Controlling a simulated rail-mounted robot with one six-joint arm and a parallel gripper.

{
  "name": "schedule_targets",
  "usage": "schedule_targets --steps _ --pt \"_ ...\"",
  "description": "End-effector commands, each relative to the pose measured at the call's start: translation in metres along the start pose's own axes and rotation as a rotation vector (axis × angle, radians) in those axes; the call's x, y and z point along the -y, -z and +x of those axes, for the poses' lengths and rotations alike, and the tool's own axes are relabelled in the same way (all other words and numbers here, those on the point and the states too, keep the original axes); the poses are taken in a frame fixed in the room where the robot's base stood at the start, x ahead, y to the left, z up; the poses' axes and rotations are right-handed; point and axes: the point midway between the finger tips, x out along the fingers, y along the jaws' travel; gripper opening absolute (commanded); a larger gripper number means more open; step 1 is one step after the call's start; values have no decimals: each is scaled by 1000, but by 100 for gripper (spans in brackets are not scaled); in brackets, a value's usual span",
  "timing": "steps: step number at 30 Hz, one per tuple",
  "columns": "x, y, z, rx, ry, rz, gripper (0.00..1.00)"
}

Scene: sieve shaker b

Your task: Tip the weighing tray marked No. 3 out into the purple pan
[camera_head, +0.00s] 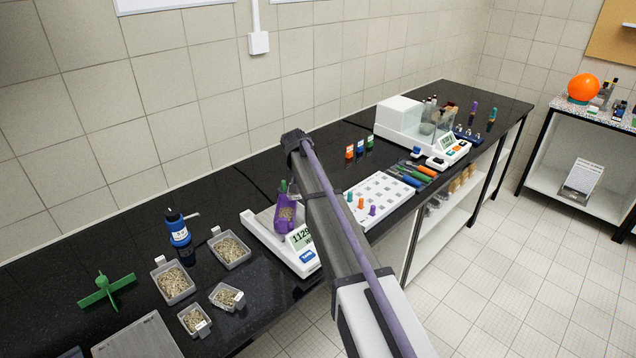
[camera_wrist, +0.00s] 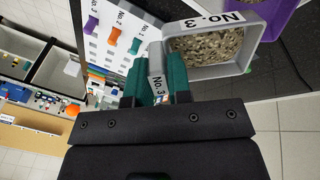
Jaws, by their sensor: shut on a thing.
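The weighing tray marked No. 3 (camera_wrist: 232,70) is a grey tray holding pale grains, seen close up in the wrist view. My gripper (camera_wrist: 162,82) has green fingers shut on its labelled tab, and the tray looks roughly level. The purple pan (camera_wrist: 289,16) shows in part at the top right, beside the tray. In the head view the purple pan (camera_head: 280,222) sits on the white balance (camera_head: 268,238), with grains visible in or at it. My arm hides most of the gripper there, and I cannot make out tray No. 3.
Several grey trays of grain (camera_head: 177,296) stand on the black bench left of the balance. A blue bottle (camera_head: 178,230) and a green fan-shaped object (camera_head: 106,290) are near them. A white board with coloured pegs (camera_head: 385,188) lies right of the balance.

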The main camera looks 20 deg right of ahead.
Motion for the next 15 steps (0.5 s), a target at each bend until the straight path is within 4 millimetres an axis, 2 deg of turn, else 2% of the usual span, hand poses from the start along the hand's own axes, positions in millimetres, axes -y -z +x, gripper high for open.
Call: schedule_targets --steps 5,15 --pt "14 -12 -7 -107 -136 -5 0" --pt "30 -23 -32 -337 -427 -7 0"
